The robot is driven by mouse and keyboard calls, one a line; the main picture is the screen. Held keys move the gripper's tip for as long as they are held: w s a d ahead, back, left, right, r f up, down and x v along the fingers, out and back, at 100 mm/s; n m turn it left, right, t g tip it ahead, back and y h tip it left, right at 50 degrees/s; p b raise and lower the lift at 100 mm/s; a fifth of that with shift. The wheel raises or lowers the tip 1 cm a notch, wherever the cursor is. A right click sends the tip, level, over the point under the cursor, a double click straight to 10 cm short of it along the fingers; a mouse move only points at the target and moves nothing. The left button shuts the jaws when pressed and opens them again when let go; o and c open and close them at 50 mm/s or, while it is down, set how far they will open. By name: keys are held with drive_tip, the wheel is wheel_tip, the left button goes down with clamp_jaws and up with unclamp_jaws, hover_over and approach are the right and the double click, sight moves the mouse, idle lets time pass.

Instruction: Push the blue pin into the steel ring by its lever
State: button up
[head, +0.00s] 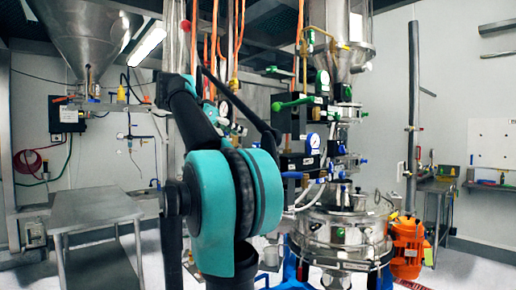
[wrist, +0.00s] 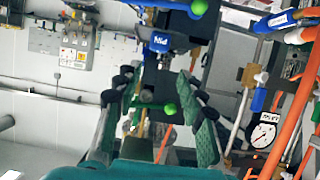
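In the wrist view my gripper (wrist: 154,80) is open, its two dark and green padded fingers spread apart with nothing held between them. A blue part with white lettering (wrist: 160,43) and a green ball knob (wrist: 168,108) show between or beyond the fingers. In the head view a small blue handle (head: 291,175) sits beside the machine, above the round steel sifter (head: 340,238) with its ringed lid. I cannot tell which blue part is the pin, or pick out its ring. My teal arm hides part of the machine, and my gripper is not clear in the head view.
Green levers (head: 298,103) and a pressure gauge (head: 313,140) stand on the machine column. In the wrist view another gauge (wrist: 263,134) and orange hoses lie at the right. A steel table (head: 95,208) stands at the left, and an orange motor (head: 407,247) at the right.

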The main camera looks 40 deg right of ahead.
approach(265, 146)
drive_tip(key=w+d, duration=0.1)
drive_tip(key=shift+x, duration=2.85)
drive_tip(key=shift+f, duration=0.15)
drive_tip(key=shift+c, duration=0.4)
clamp_jaws()
